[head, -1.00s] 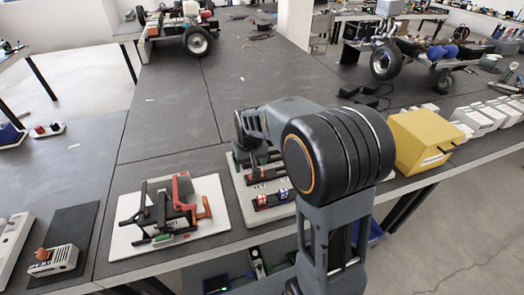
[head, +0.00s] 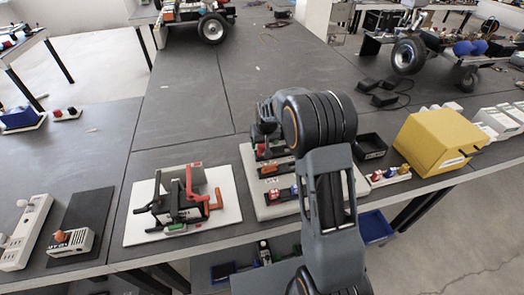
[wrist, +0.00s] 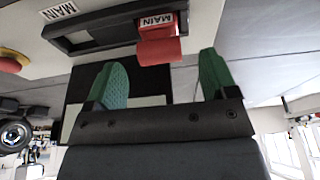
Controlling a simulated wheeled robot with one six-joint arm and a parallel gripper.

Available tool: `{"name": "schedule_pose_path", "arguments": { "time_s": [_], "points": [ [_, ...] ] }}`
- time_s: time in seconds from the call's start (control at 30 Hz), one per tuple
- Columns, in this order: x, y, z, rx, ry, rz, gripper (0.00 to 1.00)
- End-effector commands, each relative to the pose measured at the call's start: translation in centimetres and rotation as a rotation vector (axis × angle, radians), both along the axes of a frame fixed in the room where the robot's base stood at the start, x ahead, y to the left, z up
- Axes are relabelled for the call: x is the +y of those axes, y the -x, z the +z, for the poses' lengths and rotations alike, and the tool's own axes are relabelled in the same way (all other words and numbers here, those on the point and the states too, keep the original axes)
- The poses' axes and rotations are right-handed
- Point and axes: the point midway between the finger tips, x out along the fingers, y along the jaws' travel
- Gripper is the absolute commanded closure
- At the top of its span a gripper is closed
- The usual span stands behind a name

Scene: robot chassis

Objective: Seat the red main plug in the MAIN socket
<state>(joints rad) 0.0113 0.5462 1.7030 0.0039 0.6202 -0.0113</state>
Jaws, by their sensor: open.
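The red main plug (wrist: 160,42), with a white MAIN label, shows at the top middle of the wrist view. It overlaps one end of a dark rectangular frame (wrist: 95,38) on a pale board, beside another MAIN label (wrist: 60,11). I cannot tell how deep the plug sits. My gripper (wrist: 161,58) is open. Its two green fingertips are apart, one towards each side of the plug, and do not appear to touch it. In the head view the pale board (head: 247,160) carries dark holders with red and blue pieces, and my arm hides part of it.
A white panel with a black frame and red lever (head: 192,190) lies left of the board. A black tray (head: 370,147), small coloured pieces (head: 390,175) and a yellow box (head: 437,143) are to the right. The table behind is mostly clear.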

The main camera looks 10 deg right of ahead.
Motion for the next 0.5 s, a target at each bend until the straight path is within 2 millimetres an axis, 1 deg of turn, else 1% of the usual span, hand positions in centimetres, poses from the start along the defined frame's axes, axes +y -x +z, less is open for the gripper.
{"name": "schedule_pose_path", "arguments": {
  "time_s": [0.13, 0.33, 0.5],
  "points": [
    [0.0, -0.5, -1.2, 0.005, 0.001, 0.002, 0.21],
    [0.0, -1.5, -3.7, 0.004, 0.0, 0.003, 0.21],
    [0.0, -1.9, -4.8, 0.001, 0.0, 0.003, 0.21]
  ]
}}
